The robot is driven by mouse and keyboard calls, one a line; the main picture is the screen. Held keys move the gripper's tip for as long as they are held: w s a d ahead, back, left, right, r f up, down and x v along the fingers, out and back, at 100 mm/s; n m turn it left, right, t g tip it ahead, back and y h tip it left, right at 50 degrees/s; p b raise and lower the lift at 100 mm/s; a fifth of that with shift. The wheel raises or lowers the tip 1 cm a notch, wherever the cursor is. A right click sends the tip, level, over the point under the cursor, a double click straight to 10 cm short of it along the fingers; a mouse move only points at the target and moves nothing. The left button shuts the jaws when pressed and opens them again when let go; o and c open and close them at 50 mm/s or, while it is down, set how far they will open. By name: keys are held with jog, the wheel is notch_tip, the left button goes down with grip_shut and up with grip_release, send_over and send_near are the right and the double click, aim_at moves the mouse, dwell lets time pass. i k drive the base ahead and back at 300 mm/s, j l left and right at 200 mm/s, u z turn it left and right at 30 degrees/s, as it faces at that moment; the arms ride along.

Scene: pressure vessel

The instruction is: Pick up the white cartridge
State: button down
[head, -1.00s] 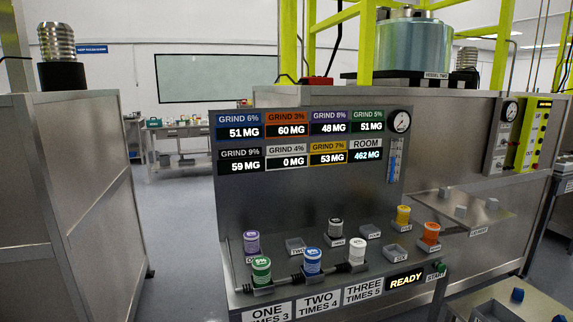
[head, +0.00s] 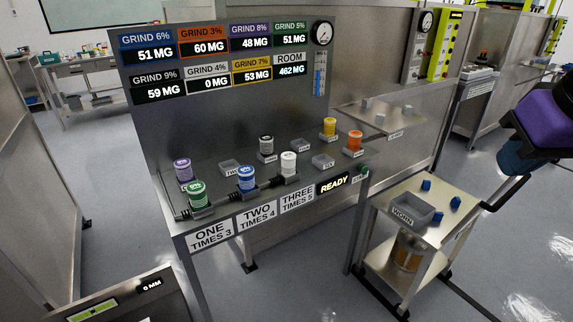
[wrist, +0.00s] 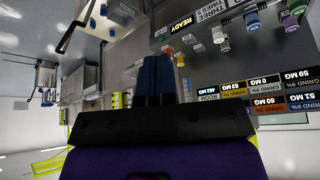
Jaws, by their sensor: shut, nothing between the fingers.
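The white cartridge (head: 288,163) stands upright in the front row of the steel bench, in the holder above the THREE TIMES 5 label. To its left in that row are a blue cartridge (head: 246,179) and a green one (head: 196,194). In the wrist view, which is turned over, the white cartridge (wrist: 220,38) is at the upper right, beyond the fingertips. My gripper (wrist: 156,62) shows two dark blue fingers together, with nothing between them. It is well away from the white cartridge. In the head view my purple arm shows at the right edge; the fingertips are not clear there.
Purple, black, yellow (head: 329,127) and orange (head: 354,143) cartridges stand behind or beside the front row. A display panel (head: 219,62) rises behind them. A steel cart (head: 395,195) with a grey WORN tray (head: 414,212) stands to the right. Open floor lies in front.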

aim_at(288, 159)
jog(key=i+j+z, duration=0.15)
jog(key=i+j, duration=0.2)
jog(key=i+j+z, duration=0.2)
jog(key=i+j, duration=0.15)
jog(key=j, duration=0.2)
jog(key=i+j+z, duration=0.15)
jog(key=i+j, duration=0.15)
jog(key=j, duration=0.2)
